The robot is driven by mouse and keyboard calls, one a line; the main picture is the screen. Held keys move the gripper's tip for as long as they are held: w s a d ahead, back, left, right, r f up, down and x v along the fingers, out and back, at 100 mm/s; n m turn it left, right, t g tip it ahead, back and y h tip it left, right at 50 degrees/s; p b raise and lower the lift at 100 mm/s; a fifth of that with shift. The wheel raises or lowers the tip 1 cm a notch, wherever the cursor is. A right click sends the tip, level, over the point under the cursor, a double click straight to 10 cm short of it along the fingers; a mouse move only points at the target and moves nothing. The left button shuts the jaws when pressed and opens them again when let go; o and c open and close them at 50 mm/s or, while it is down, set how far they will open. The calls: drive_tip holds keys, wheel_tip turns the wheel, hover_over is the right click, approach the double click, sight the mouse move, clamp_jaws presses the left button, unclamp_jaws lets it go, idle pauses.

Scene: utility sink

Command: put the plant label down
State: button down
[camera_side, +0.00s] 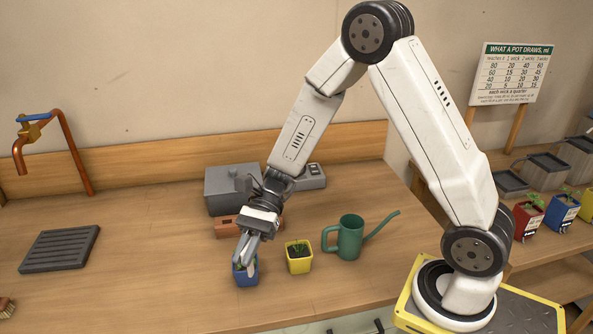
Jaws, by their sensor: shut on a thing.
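My gripper (246,262) is pointed down at the blue pot (246,279), its fingers at the rim and over the soil. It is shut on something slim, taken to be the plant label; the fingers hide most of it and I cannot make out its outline. A little green shows in the blue pot beside the fingers. I cannot tell whether the label touches the soil. A yellow pot (299,263) with dark soil and small green shoots stands just to the right.
A green watering can (349,238) stands right of the yellow pot. A grey box (222,190) and a brick (228,228) are behind my gripper. A grey drain grate (60,250) and copper tap (68,145) are at left. The sign (512,75) and more pots (562,211) are at right.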

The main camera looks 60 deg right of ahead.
drive_tip(key=s+d+f+n+g+h, duration=0.5)
drive_tip(key=s+d+n+g+h, duration=0.45)
drive_tip(key=n+h, duration=0.75)
drive_tip(key=w+d+r+n+t+h, duration=0.3)
drive_tip(key=w+d+n+t+h, duration=0.6)
drive_tip(key=n, duration=0.7)
drive_tip(key=t, duration=0.3)
drive_tip(key=shift+w+h, duration=0.3)
drive_tip(key=shift+f, duration=2.2)
